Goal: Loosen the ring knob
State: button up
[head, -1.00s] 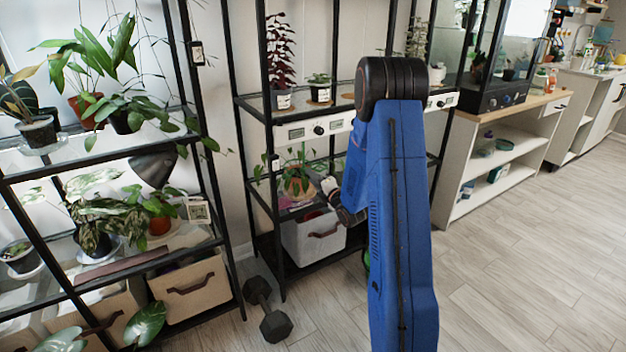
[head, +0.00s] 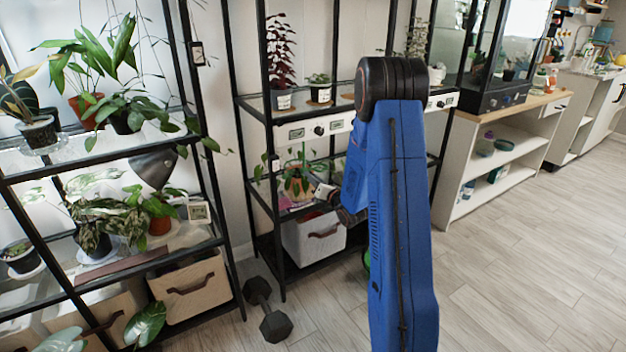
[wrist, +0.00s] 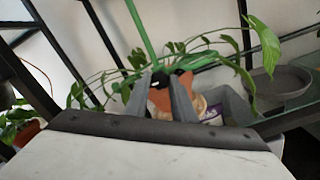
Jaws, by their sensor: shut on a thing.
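My gripper (wrist: 167,82) is at the middle of the wrist view, its two grey fingers close together on a small dark piece, which I take for the ring knob (wrist: 160,77). The knob is mostly hidden between the fingertips. A green stake (wrist: 141,32) rises just behind it, among the leaves of a trailing plant (wrist: 200,58). Orange-brown pot surface shows between and beside the fingers. In the head view the potted plant (head: 297,183) stands on the middle rack's lower shelf. My wrist reaches toward it; the fingertips cannot be made out there.
A grey round saucer (wrist: 276,88) lies on the shelf to the right in the wrist view. Black rack posts (head: 271,150) stand close around the plant. A bin (head: 314,238) is below it, and a dumbbell (head: 268,310) lies on the floor. The floor at right is clear.

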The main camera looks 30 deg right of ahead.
jog(key=shift+a+f, duration=0.1)
dwell(0.4)
jog(key=o, duration=1.1)
jog(key=shift+c, duration=0.2)
jog(key=shift+s, duration=0.15)
